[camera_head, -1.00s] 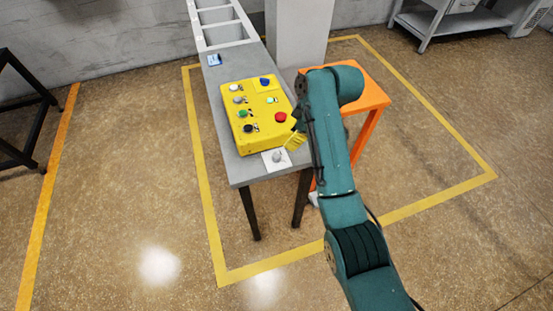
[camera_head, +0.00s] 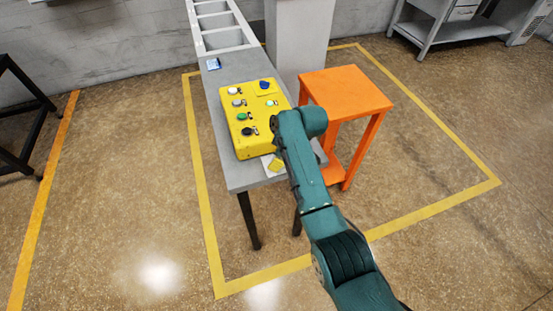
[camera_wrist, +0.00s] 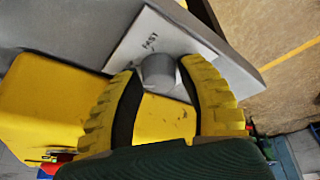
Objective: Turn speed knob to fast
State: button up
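The speed knob (camera_wrist: 158,72) is a small grey cylinder on a white plate (camera_wrist: 172,38) marked "FAST" in the wrist view. In the head view, the plate (camera_head: 267,159) shows only in part at the near end of the grey table, and my arm and gripper hide the knob. My gripper (camera_wrist: 160,70) has two yellow ribbed fingers, spread apart, with the knob between their tips. A narrow gap seems to show at the left finger; I cannot tell whether the right one touches. My gripper also shows in the head view (camera_head: 275,163).
A yellow control box (camera_head: 243,149) with several coloured buttons stands on the grey table (camera_head: 240,180) just behind the plate. An orange stand (camera_head: 345,90) is to the right. A ladder-like rack (camera_head: 222,40) is at the far end. The floor in front is clear.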

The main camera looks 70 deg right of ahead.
grip_shut()
jog(key=shift+p, duration=0.4)
jog(key=m+h+p, duration=0.1)
jog(key=m+p, duration=0.1)
jog(key=p, duration=0.1)
jog(key=shift+a+r+m, duration=0.1)
jog(key=shift+r+m, duration=0.05)
jog(key=shift+m, duration=0.15)
jog(key=m+g+h+p, duration=0.1)
jog(key=m+p, duration=0.2)
jog(key=shift+m, duration=0.3)
jog(key=m, duration=0.1)
jog(key=m+h+p, duration=0.1)
jog(key=shift+f+m+g, duration=0.25)
jog(key=shift+m+g, duration=0.05)
jog(key=shift+m, duration=0.1)
jog(key=m, duration=0.2)
jog(key=shift+f+m+g+h, duration=0.15)
jog(key=shift+m+g+h, duration=0.15)
jog(key=shift+g, duration=0.1)
jog(key=m, duration=0.2)
jog(key=m+g+b, duration=0.1)
jog(key=m, duration=0.1)
jog(key=shift+g+h, duration=0.3)
jog(key=shift+m+b, duration=0.3)
jog(key=shift+b, duration=0.05)
